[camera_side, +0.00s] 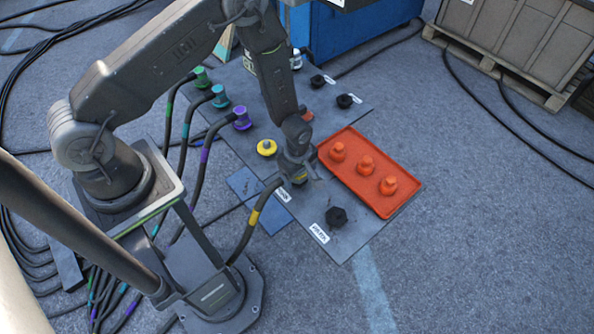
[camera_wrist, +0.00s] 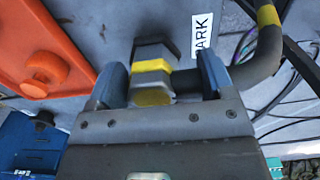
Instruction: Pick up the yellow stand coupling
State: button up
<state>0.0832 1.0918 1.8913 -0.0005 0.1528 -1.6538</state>
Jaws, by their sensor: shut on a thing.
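The yellow coupling (camera_wrist: 153,82) shows in the wrist view as a grey-and-yellow hexagonal piece with a dark cable running off to the right. My gripper (camera_wrist: 162,76) is shut on it, one finger on each side. In the side view my gripper (camera_side: 299,178) is low over the grey mat, and a yellow-banded cable (camera_side: 254,217) leads up to it. The coupling itself is mostly hidden there by the fingers. Whether it touches the mat is unclear. A separate round yellow piece (camera_side: 267,148) stands on the mat, left of my gripper.
An orange tray (camera_side: 405,203) with three orange pieces lies right of my gripper. Green (camera_side: 201,77), teal (camera_side: 220,96) and purple (camera_side: 242,118) couplings with cables stand on the left. A black fitting (camera_side: 336,217) sits in front. A blue box (camera_side: 365,35) is behind.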

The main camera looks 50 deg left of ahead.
jog(key=shift+s+r, duration=0.1)
jog(key=shift+s, duration=0.1)
notch_tip(320, 180, up, 4)
jog(key=shift+w+r, duration=0.1)
jog(key=shift+w, duration=0.05)
jog(key=s+a+r, duration=0.4)
jog(key=a+r, duration=0.2)
jog(key=a, duration=0.4)
jog(key=w+a, duration=0.4)
jog(key=a, duration=0.1)
jog(key=shift+w+f, duration=0.1)
jog(key=shift+f, duration=4.5)
jog(key=shift+f, duration=0.5)
jog(key=o, duration=1)
notch_tip(320, 180, up, 14)
